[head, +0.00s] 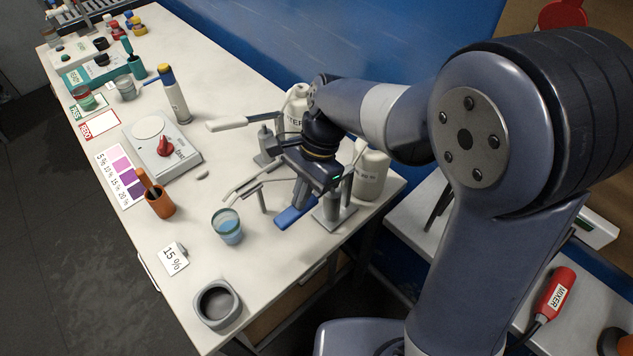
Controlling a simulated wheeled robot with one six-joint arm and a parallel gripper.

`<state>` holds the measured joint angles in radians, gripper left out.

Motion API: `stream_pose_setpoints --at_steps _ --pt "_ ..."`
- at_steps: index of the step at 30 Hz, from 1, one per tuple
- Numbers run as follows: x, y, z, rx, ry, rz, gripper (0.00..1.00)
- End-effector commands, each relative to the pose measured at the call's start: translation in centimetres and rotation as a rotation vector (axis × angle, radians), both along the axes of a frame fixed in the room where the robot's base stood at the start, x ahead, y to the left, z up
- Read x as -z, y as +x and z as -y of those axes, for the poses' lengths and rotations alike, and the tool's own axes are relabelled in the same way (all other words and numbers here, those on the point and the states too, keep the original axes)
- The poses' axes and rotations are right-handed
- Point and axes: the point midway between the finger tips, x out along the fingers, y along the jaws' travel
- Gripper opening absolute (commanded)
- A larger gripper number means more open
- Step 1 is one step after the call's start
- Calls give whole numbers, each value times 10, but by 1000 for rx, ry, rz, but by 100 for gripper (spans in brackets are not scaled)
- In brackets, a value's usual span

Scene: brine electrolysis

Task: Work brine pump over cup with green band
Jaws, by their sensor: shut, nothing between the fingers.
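The cup with the green band (228,230) stands upright on the white table, with bluish contents. A thin pump spout (242,184) ends above and near it; I cannot tell whether it is exactly over the cup. The pump's grey stand (333,213) is at the table's right side, beside a pale bottle (371,178) whose label is too small to read. A blue lever (294,216) sticks out low at the pump. My gripper (299,192) is shut and empty, pointing down just above the blue lever; I cannot tell whether it touches.
A second pump with a white handle (226,124) stands behind. More cups stand at the far left.

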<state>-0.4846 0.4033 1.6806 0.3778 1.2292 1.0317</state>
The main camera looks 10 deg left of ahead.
Motion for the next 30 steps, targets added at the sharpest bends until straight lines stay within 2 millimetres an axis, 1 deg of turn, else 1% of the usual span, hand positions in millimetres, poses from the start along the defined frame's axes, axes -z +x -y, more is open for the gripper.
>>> stream_pose_setpoints --at_steps 1,5,8,15,18,30 --pt "12 -2 0 -1 -2 -4 0" --pt "3 -1 0 0 -1 -2 0" --pt "-8 0 0 1 0 -2 0" --pt "-45 3 3 1 -1 -2 0" --pt "-54 4 4 1 0 -3 0" --pt "-51 4 4 1 0 -2 0"
